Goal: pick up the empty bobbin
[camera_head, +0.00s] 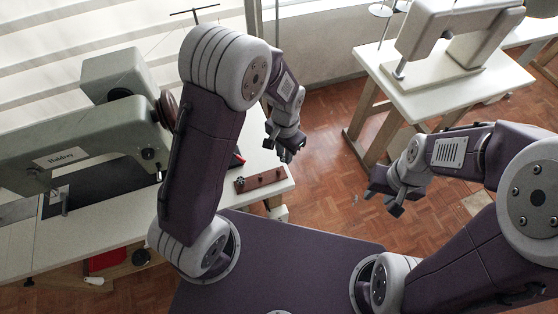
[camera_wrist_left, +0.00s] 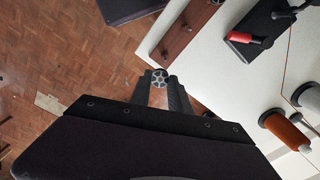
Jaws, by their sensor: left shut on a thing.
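My left gripper (camera_head: 287,152) is near the right end of the sewing table in the head view. In the left wrist view its fingers (camera_wrist_left: 160,88) are shut on a small grey spoked bobbin (camera_wrist_left: 159,78), seen face-on between the fingertips. The bobbin is too small to make out in the head view. A brown wooden rack (camera_head: 260,181) with small pegs lies on the table near the held bobbin; it also shows in the left wrist view (camera_wrist_left: 186,30). My right gripper (camera_head: 384,201) is open and empty over the floor at the right.
A grey sewing machine (camera_head: 75,145) stands on the white table (camera_head: 110,215) at left. Another machine table (camera_head: 450,95) is at back right, with floor between.

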